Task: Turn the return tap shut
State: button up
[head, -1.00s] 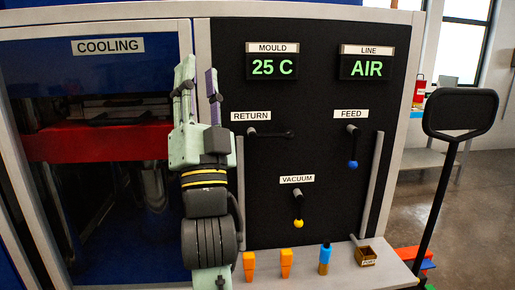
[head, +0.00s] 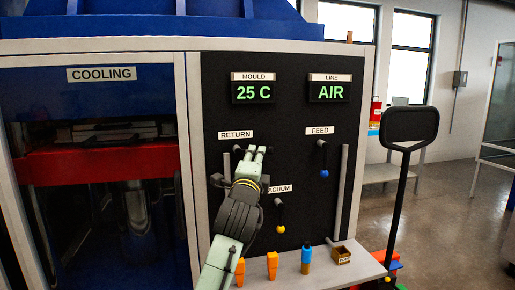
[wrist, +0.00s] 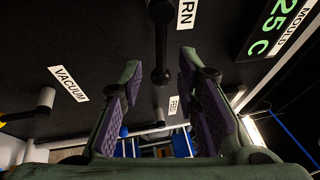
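The return tap (head: 238,149) is under the RETURN label in the head view, mostly hidden by my gripper. In the wrist view its black lever with a round end (wrist: 160,74) runs down the picture from the pivot. This is rightward along the panel in the head view. My gripper (head: 257,149) is at the panel just right of the tap's pivot. In the wrist view my gripper (wrist: 162,85) is open, with purple pads on both sides of the lever's end. A gap shows on each side; depth to the lever is hard to tell.
The feed tap (head: 324,172) with a blue tip is to the right. The vacuum tap (head: 280,229) with a yellow tip is below right, its label partly covered by my arm.

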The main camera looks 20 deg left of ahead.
jog(key=shift+p+x, duration=0.7)
jog(key=shift+x, duration=2.05)
jog(key=shift+c, duration=0.5)
grip_shut()
jog(key=shift+r, duration=0.1)
